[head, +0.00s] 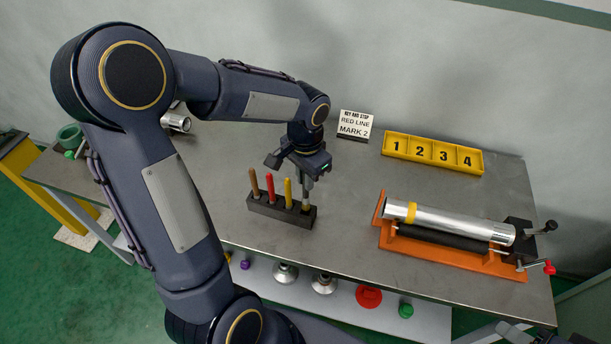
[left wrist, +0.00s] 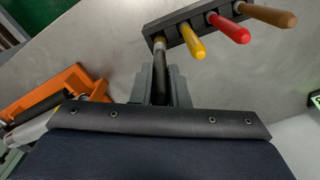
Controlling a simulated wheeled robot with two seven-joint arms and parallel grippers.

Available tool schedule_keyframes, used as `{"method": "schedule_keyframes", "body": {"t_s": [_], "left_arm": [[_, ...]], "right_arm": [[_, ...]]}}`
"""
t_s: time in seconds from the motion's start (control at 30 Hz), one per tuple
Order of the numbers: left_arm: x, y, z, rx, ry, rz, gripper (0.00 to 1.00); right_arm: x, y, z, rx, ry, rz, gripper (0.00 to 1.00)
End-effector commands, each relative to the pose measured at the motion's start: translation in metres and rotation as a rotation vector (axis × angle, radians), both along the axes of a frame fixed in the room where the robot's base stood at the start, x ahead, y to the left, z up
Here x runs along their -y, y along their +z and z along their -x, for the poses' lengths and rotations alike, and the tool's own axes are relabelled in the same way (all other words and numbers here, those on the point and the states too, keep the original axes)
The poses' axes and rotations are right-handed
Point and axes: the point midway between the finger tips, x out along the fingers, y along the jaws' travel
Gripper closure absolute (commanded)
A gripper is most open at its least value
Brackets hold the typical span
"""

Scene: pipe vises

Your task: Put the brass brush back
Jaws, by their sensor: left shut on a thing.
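My left gripper (head: 306,186) is shut on the brass brush (head: 305,205), over the right end of the dark tool rack (head: 268,210). In the left wrist view the brush (left wrist: 161,75) shows a black handle between the fingers and a brass-coloured band at the rack's (left wrist: 178,34) end. The brush is roughly upright at the end slot; I cannot tell how deep its tip sits. Brown (head: 254,182), red (head: 270,187) and yellow (head: 288,191) handles stand in the other slots.
An orange vise (head: 450,262) holds a silver pipe (head: 450,222) with a yellow band at the right. A yellow numbered tray (head: 432,153) and a sign (head: 355,124) stand at the back. The bench (head: 345,195) is clear between rack and vise.

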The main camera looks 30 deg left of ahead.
Motion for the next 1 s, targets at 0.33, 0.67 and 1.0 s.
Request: {"method": "schedule_keyframes", "body": {"t_s": [0.33,0.67,1.0], "left_arm": [[0.0,-0.009,0.0,0.0,0.0,0.0,1.0],[0.0,-0.009,0.0,0.0,0.0,0.0,0.64],[0.0,0.011,-0.001,0.004,0.001,-0.001,0.64]], "right_arm": [[0.0,-0.007,0.0,0.0,0.0,0.0,0.55],[0.0,-0.007,0.0,0.0,0.0,0.0,0.55],[0.0,0.005,0.0,0.0,0.0,0.0,0.55]]}}
